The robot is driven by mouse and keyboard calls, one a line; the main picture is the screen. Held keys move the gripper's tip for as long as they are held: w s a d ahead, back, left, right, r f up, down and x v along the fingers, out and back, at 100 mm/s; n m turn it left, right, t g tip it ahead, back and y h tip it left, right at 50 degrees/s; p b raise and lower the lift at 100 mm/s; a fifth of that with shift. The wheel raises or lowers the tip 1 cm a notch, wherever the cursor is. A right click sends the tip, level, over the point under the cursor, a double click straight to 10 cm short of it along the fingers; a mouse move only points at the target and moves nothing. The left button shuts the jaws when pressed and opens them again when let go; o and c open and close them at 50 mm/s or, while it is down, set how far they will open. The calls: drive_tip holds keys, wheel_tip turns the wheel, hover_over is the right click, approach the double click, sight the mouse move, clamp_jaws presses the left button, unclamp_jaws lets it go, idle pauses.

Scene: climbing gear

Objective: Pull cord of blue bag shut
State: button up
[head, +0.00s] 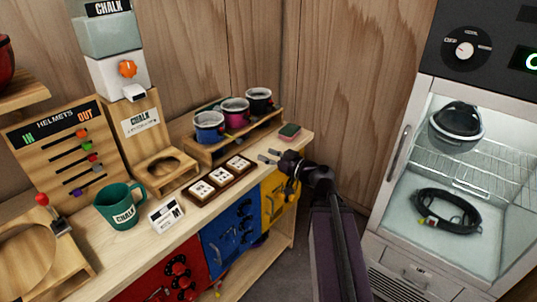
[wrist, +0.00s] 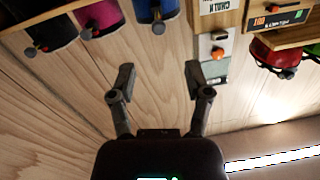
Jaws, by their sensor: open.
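The blue bag (head: 209,126) stands upright in a wooden rack (head: 205,153) at the back of the bench, left of the pink and black bags. Its pale rim looks open in the head view. In the wrist view the blue bag (wrist: 152,10) is at the top edge, partly cut off, with a small dark cord lock (wrist: 158,28) hanging at its end. My gripper (head: 268,156) is open and empty, in front and to the right of the rack, apart from the bag. Its spread fingers (wrist: 158,78) show in the wrist view.
The pink bag (head: 235,110) and black bag (head: 259,100) share the rack. A dark tray of white tiles (head: 220,180) lies in front of it. A green-and-pink block (head: 289,131) is at the right end. A chalk dispenser (head: 118,70) and green mug (head: 119,206) stand left.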

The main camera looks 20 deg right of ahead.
drive_tip(key=s+a+f+g, duration=0.1)
drive_tip(key=a+f+g, duration=0.2)
drive_tip(key=s+a+f+g+h, duration=0.1)
drive_tip(key=a+f+g, duration=0.1)
drive_tip(key=a+f, duration=0.1)
drive_tip(key=s+a+f+g, duration=0.2)
drive_tip(key=a+f+g, duration=0.1)
drive_tip(key=a+f, duration=0.1)
drive_tip(key=shift+f+g+h, duration=0.3)
drive_tip(key=shift+f, duration=0.3)
drive_tip(key=s+d+f+m+g+h, duration=0.1)
drive_tip(key=s+f+m+g+h, duration=0.3)
drive_tip(key=s+f+g+h, duration=0.2)
drive_tip(key=shift+s+f+m+h, duration=0.4)
drive_tip(key=shift+s+f+h, duration=0.3)
drive_tip(key=shift+h, duration=0.5)
drive_tip(key=shift+r, duration=0.1)
drive_tip(key=shift+c, duration=0.5)
drive_tip(key=shift+s+d, duration=0.1)
drive_tip(key=shift+d, duration=0.05)
